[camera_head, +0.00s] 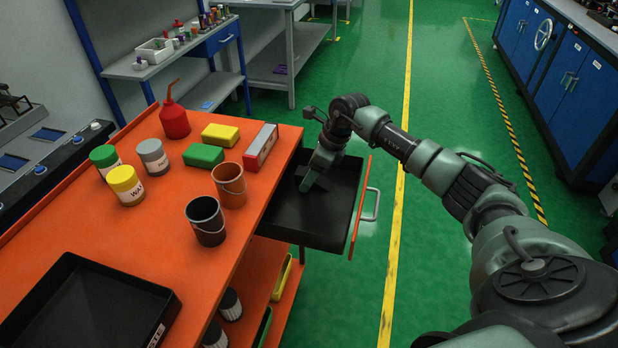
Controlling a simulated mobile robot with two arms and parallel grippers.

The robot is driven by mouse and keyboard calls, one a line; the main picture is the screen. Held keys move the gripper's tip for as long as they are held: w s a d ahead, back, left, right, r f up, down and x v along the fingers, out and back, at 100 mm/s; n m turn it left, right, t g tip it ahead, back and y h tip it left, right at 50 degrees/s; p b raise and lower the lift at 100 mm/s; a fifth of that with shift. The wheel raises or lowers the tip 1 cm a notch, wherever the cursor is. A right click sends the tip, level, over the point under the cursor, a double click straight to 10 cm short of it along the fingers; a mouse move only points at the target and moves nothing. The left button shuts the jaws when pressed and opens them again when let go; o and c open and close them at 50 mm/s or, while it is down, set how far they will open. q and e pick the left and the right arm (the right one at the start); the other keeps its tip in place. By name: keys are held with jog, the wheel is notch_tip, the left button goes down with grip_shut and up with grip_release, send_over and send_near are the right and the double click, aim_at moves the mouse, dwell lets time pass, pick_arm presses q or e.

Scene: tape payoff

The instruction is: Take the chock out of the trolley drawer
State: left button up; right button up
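The orange trolley (160,222) stands on the left with its black drawer (283,219) pulled out to the right; the drawer's orange front (361,208) carries a metal handle (374,205). My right gripper (306,186) points down inside the drawer, near its back left part. I cannot tell whether its fingers are open or shut. A dark shape beside the fingertips may be the chock, but it blends with the black drawer and the arm partly hides that area. My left gripper is not in view.
On the trolley top stand a brown bucket (229,187), a black bucket (206,222), a red-and-grey box (261,148), yellow and green boxes, several jars, a red oil can (174,119) and a black tray (88,306). Green floor right of the drawer is clear.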

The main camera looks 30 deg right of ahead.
grip_shut()
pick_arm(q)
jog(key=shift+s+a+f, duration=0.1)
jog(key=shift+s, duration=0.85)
pick_arm(e)
jog(key=shift+r, duration=0.2)
